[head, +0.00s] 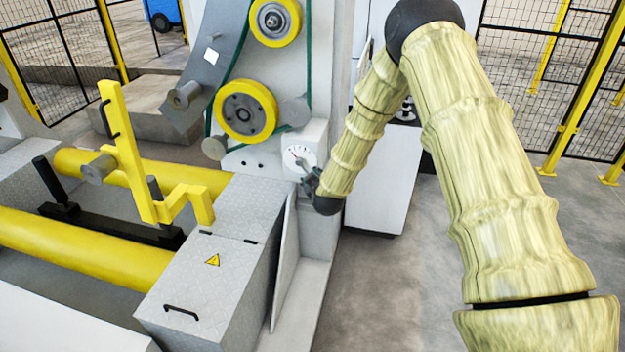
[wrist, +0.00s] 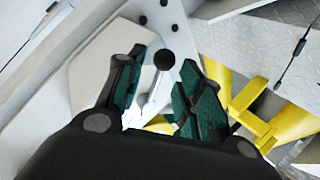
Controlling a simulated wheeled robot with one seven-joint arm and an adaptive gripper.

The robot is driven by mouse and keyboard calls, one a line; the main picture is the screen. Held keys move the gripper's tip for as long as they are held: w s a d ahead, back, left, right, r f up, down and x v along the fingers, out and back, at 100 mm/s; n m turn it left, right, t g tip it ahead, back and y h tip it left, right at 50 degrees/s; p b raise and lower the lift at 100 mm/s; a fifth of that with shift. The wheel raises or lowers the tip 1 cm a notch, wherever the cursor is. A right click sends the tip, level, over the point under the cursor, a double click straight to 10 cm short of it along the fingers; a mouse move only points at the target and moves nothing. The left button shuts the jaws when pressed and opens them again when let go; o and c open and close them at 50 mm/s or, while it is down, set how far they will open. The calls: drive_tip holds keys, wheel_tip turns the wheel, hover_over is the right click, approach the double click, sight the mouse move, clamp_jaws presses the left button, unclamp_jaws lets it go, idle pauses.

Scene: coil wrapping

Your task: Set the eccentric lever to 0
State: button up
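The eccentric lever shows in the wrist view as a dark ball knob (wrist: 164,59) on a thin rod. In the picture it lies between the two fingers of my gripper (wrist: 160,82). The fingers have green pads and stand apart, so my gripper is open; I see no clear contact with the lever. In the head view the round white dial (head: 299,158) is on the machine's front, with a dark pointer or lever across it. My gripper (head: 310,181) is just below and right of the dial. The dial marks are too small to read.
Yellow pulleys (head: 246,110) with a green belt are above the dial. A grey box (head: 215,285) with a warning sign and a yellow bent bar (head: 130,150) are to the left. A white cabinet (head: 380,190) stands behind my arm. Open floor lies at the lower right.

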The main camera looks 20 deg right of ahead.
drive_tip(key=v, duration=1)
drive_tip(key=shift+s+a+r, duration=0.15)
drive_tip(key=shift+s+r, duration=0.05)
drive_tip(key=shift+s, duration=0.1)
drive_tip(key=s+a+f+m+g+y, duration=0.1)
drive_tip(key=s+a+f+g, duration=0.15)
drive_tip(key=s+f, duration=0.85)
drive_tip(key=s+a+f+m+g+y, duration=0.15)
drive_tip(key=s+f+g, duration=0.25)
drive_tip(key=s+f, duration=0.65)
drive_tip(key=s+a+f+m+g, duration=0.1)
drive_tip(key=s+f+g, duration=0.2)
drive_tip(key=s, duration=1)
drive_tip(key=s+a+f+m+g, duration=0.2)
drive_tip(key=s+f+g, duration=0.1)
drive_tip(key=s, duration=1.1)
drive_tip(key=shift+s+f+g, duration=0.2)
drive_tip(key=shift+f+g, duration=0.15)
drive_tip(key=shift+f, duration=0.3)
drive_tip(key=shift+h, duration=0.25)
